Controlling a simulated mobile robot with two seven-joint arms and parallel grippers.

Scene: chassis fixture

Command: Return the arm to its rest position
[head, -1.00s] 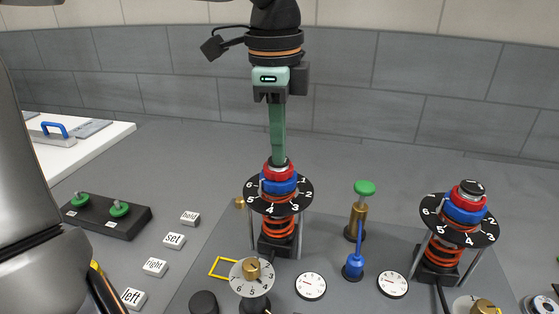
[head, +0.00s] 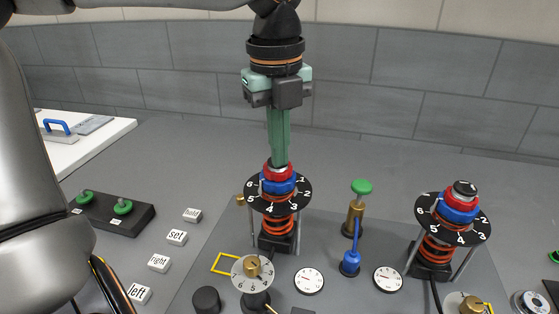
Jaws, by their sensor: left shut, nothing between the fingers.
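My left gripper (head: 279,163) hangs down from the top of the head view with its long green fingers together and nothing between them. Its tips are at or just above the top of the left spring unit (head: 278,187), which has a red ring, a blue ring, a numbered black dial and an orange spring. I cannot tell whether the tips touch its top. A matching spring unit (head: 455,210) stands upright at the right, clear of the gripper. My right gripper is not in view.
A green-topped brass plunger (head: 361,188) and a blue lever (head: 349,262) stand between the units. Small gauges (head: 308,281) and a numbered knob dial (head: 252,270) sit in front. A black box with green knobs (head: 110,214) and label blocks (head: 177,237) lie left. The grey surface behind is open.

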